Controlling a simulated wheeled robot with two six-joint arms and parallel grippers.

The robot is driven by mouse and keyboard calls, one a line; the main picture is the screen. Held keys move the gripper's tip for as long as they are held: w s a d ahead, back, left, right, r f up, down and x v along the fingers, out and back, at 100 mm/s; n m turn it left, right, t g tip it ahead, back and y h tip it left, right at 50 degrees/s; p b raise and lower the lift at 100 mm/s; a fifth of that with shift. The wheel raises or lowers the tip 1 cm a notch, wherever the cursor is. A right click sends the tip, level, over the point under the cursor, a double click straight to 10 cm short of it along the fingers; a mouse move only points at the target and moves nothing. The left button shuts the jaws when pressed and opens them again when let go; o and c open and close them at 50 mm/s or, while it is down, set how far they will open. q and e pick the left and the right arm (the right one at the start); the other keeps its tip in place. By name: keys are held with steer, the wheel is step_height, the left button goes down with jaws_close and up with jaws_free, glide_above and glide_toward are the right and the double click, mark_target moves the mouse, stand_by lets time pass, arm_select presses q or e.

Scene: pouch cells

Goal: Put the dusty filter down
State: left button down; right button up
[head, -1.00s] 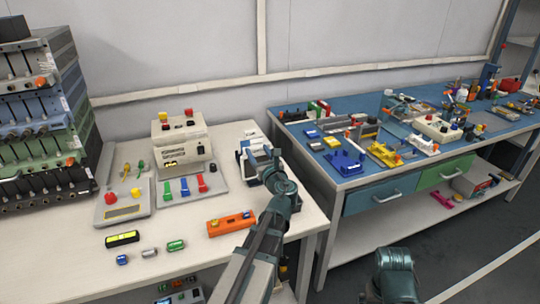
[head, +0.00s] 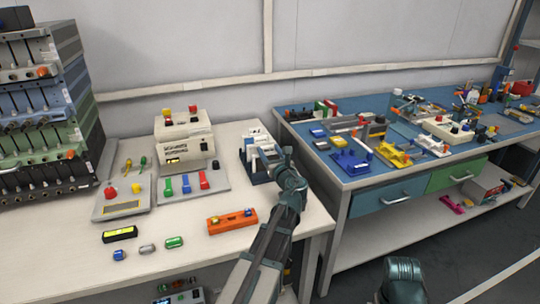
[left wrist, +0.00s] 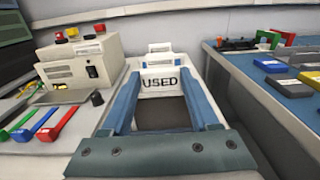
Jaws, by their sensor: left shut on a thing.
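My left gripper (head: 270,164) is at the right end of the white bench, at a white holder (head: 256,140). In the left wrist view, its two blue fingers (left wrist: 162,78) reach forward on either side of a flat dark grey piece (left wrist: 163,116), which looks like the dusty filter. The gripper is shut on it. Just beyond the fingertips stands the white holder with a "USED" label (left wrist: 160,83). I cannot tell whether the filter touches the holder or the bench.
A beige bench unit (head: 185,145) with red, green and blue levers stands left of the holder. An orange tray (head: 232,221) lies in front on the bench (head: 185,262). A crowded blue table (head: 350,182) stands to the right, across a gap.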

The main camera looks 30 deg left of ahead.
arm_select(q)
steer(key=shift+f, duration=0.1)
steer(key=shift+c, duration=0.7)
jaws_free()
steer(key=shift+r, duration=0.3)
steer(key=v, duration=1.2)
steer(key=shift+f, duration=0.15)
